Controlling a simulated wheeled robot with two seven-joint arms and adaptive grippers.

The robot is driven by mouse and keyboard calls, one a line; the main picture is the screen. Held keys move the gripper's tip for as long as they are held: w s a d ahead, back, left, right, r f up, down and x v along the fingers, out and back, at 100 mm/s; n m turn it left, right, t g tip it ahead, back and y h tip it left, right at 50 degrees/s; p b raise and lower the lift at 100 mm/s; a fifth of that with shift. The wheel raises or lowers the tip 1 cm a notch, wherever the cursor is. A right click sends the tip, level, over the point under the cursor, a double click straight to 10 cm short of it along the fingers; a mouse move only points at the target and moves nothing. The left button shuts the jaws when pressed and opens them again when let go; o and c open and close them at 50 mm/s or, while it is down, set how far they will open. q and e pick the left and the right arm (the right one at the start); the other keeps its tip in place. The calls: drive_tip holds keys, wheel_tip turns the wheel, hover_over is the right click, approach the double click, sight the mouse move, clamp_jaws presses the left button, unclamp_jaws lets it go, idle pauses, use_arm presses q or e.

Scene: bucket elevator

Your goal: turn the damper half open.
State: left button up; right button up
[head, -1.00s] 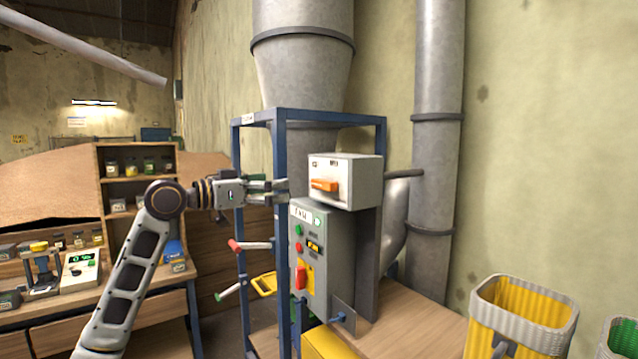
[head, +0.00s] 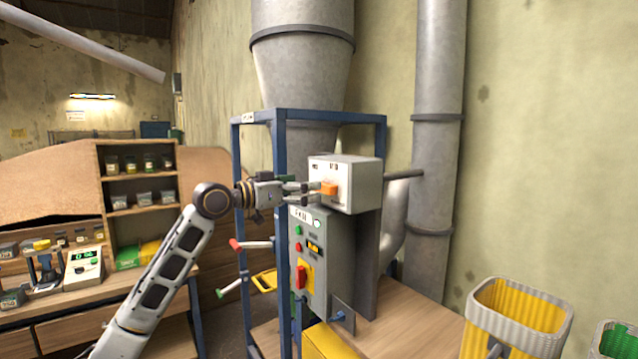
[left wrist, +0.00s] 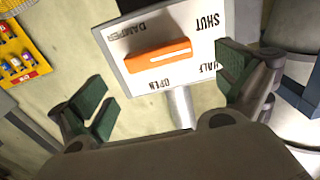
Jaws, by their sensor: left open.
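The damper box (head: 354,182) is a light grey box on top of the control cabinet, with an orange handle (head: 329,188) on its front. In the left wrist view the white damper plate (left wrist: 185,28) reads DAMPER, SHUT, HALF and OPEN, upside down. The orange handle (left wrist: 157,56) lies nearly level there, its white line pointing right, between SHUT and HALF. My left gripper (head: 312,188) is open in front of the handle. In the wrist view its green-padded fingers (left wrist: 164,76) stand wide on either side of the handle, with gaps. My right gripper is out of view.
The grey control cabinet (head: 327,238) below has buttons and a red switch (head: 300,277). A blue frame (head: 280,160) stands close by the left arm, with red and green levers. A yellow bin (head: 515,312) is at lower right. A cluttered bench is at left.

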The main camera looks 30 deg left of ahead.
sight(324, 188)
use_arm(q)
drive_tip(key=shift+p+x, duration=0.85)
drive_tip(key=shift+x, duration=1.55)
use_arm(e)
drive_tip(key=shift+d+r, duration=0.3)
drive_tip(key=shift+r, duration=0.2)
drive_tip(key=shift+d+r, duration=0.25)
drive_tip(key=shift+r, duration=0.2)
use_arm(q)
drive_tip(key=c, duration=0.7)
drive_tip(key=shift+c, duration=1.4)
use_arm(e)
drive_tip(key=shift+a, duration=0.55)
